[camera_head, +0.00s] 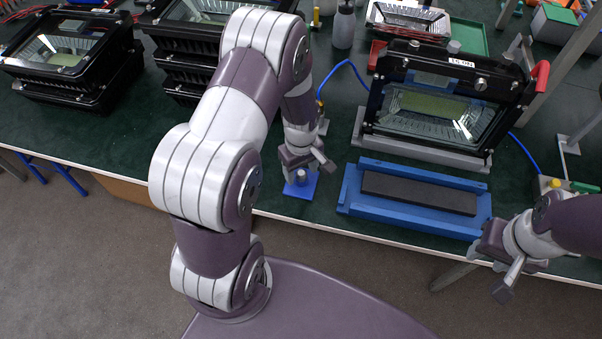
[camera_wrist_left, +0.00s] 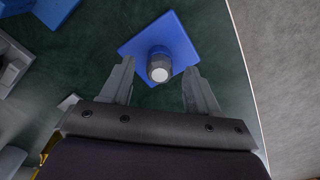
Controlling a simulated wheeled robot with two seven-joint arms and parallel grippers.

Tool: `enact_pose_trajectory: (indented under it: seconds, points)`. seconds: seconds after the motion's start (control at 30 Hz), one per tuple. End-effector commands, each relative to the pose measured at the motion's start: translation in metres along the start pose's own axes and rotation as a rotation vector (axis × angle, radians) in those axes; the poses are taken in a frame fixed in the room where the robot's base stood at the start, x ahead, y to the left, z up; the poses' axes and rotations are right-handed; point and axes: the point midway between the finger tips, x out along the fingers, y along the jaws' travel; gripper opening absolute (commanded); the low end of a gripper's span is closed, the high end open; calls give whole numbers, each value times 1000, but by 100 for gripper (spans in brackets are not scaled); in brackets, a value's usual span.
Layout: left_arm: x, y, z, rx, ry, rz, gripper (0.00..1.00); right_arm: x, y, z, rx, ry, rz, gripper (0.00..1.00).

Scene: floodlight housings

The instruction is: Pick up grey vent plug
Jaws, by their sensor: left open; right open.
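The grey vent plug (camera_head: 301,175) stands upright on a small blue square plate (camera_head: 292,190) near the table's front edge. In the left wrist view the plug (camera_wrist_left: 159,66) shows from above with a pale round top, on the blue plate (camera_wrist_left: 180,45). My left gripper (camera_head: 310,166) is above the plug. In the left wrist view its two open fingers (camera_wrist_left: 158,90) lie on either side of the plug's near side, with gaps to both. My right gripper (camera_head: 507,280) is open and empty at the right, by the table's front edge.
A floodlight housing (camera_head: 440,108) stands in a grey cradle, with a blue tray (camera_head: 360,210) holding a dark pad in front. Stacked black housings (camera_head: 75,60) stand at the left. A grey bottle (camera_head: 344,26) stands behind my left arm. Green table is bare at the left front.

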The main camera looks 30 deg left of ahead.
Motion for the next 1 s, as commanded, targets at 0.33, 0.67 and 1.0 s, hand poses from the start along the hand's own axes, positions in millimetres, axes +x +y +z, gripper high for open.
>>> enact_pose_trajectory:
  seconds: [0.33, 0.67, 1.0]
  points:
    - [5, 0, 0, 0, 0, 0, 31, 0, 0, 0, 0, 0, 0, 43]
    - [4, 0, 0, 0, 0, 0, 0, 0, 0, 0, 0, 0, 0, 43]
    - [-33, 1, -1, 0, 4, 5, 0, 1, 0, 0, 0, 0, 0, 43]
